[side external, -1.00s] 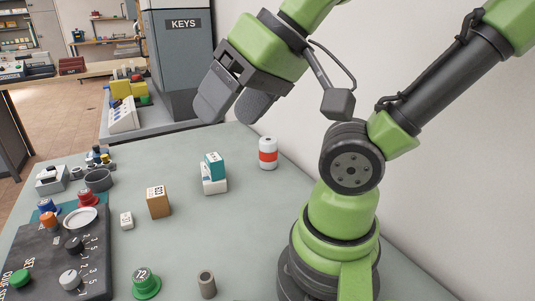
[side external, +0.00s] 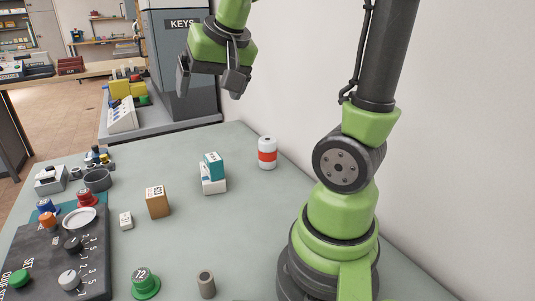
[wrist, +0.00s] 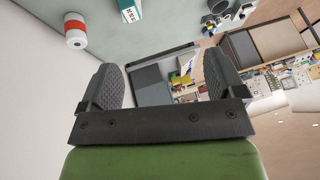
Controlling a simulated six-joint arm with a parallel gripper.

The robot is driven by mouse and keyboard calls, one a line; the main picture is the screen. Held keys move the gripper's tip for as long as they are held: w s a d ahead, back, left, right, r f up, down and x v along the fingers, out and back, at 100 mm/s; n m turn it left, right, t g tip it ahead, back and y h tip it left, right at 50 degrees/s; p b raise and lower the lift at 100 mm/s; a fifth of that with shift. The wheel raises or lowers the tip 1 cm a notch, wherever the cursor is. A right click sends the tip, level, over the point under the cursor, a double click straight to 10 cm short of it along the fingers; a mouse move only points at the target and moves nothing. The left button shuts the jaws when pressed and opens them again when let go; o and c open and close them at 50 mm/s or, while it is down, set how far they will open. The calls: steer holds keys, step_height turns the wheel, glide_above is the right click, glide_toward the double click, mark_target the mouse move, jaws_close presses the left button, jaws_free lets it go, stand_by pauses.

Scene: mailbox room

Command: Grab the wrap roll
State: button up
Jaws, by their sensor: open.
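A white cylinder with a red band (side external: 267,153) stands upright near the wall; it may be the wrap roll. It also shows at the upper left of the wrist view (wrist: 75,30). A smaller grey-brown cylinder with a dark hole in its top (side external: 206,284) stands at the front of the table; I cannot tell for sure which is the wrap roll. My gripper (side external: 210,84) is open and empty, high above the far end of the table, apart from both cylinders. Its fingers (wrist: 162,78) frame only background in the wrist view.
A teal-and-white box stack (side external: 214,173), a brown box (side external: 158,202) and a small white block (side external: 126,220) stand mid-table. A grey KEYS cabinet (side external: 180,60) stands behind.

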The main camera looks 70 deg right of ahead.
steer(key=w+d+f+m+g+h, duration=0.1)
steer(key=d+f+m, duration=0.15)
steer(key=d, duration=0.45)
steer(key=w+d+f+m+g+h, duration=0.1)
steer(key=d+f+m+g, duration=0.1)
steer(key=d+f, duration=0.35)
steer(key=m+g, duration=0.2)
steer(key=m, duration=0.1)
glide_toward(267, 139)
step_height(267, 139, down, 3)
steer(key=x, duration=0.2)
steer(key=d+x, duration=0.1)
steer(key=x, duration=0.6)
steer(key=shift+f, duration=0.4)
steer(key=c, duration=1)
